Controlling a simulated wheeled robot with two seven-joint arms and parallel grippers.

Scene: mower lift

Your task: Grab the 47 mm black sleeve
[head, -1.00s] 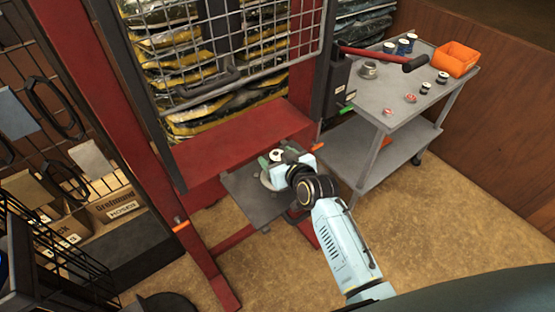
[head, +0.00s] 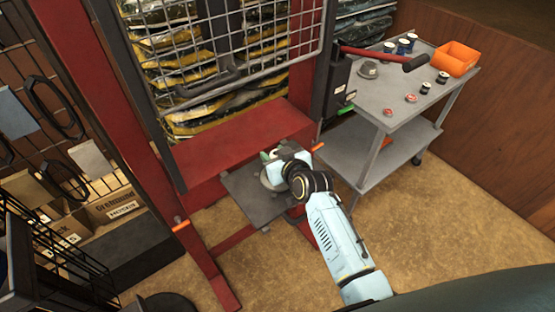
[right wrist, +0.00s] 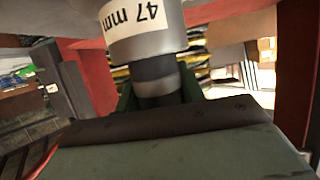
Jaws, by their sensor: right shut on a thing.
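A cylinder labelled "47 mm" (right wrist: 145,40) is at the top middle of the right wrist view. It is grey, with a white label that appears upside down and a narrower dark lower part. My right gripper (right wrist: 158,98) is shut on that dark part, with dark green fingers on either side. In the head view my right gripper (head: 268,158) is at the front of the red press, above a dark grey plate (head: 250,203). The cylinder is mostly hidden there by my wrist. My left gripper is not in view.
A grey cart (head: 392,100) at the right bears an orange bin (head: 457,58), a grey ring-shaped part (head: 369,69) and several small cylinders. A red lever (head: 375,54) with a black grip reaches over it. A wire guard (head: 250,45) stands above the red beam (head: 240,145).

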